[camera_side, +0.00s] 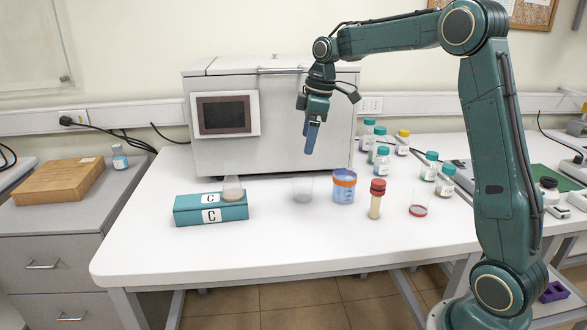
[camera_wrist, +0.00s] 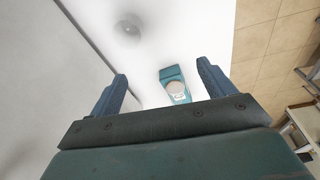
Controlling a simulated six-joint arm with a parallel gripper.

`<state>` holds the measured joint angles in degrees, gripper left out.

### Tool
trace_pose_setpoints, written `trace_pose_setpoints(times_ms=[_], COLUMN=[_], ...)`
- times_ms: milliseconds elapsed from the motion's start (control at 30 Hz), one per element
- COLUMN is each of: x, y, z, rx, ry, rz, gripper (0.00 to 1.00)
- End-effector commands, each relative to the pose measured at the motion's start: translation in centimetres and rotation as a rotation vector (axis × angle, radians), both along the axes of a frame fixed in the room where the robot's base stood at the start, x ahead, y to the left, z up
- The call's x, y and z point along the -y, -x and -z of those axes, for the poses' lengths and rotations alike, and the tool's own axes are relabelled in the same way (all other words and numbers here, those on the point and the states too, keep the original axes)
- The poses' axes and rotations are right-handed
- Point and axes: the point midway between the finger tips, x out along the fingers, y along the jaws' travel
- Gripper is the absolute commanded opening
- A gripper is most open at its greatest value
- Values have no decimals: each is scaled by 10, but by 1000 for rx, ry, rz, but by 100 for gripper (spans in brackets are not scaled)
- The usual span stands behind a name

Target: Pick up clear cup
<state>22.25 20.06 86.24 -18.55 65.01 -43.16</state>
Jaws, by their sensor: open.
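The clear cup (camera_side: 302,190) stands upright on the white table, in front of the machine and just left of a blue container. It is see-through and hard to make out. In the wrist view, a faint grey round shape (camera_wrist: 130,26) near the top looks like this cup. My gripper (camera_side: 311,140) hangs above the table, a little above and apart from the cup, fingers pointing down. In the wrist view, my gripper (camera_wrist: 161,72) has its two blue fingers spread wide with nothing between them touching either one.
A teal block (camera_side: 212,210) marked C holds a small flask (camera_side: 232,188). A blue container with orange rim (camera_side: 343,187), a red-capped vial (camera_side: 376,200) and a red-based cup (camera_side: 418,207) stand to the right. A large grey machine (camera_side: 270,130) stands behind. The front table is clear.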

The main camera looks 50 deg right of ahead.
Motion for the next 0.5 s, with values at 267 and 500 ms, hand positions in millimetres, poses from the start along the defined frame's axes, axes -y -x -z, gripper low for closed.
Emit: trace_pose_setpoints(times_ms=[267, 500], x=[49, 69], y=[-33, -44], z=[44, 64], rx=[-43, -54], ry=[-8, -12], rz=[-118, -173], gripper=[82, 82])
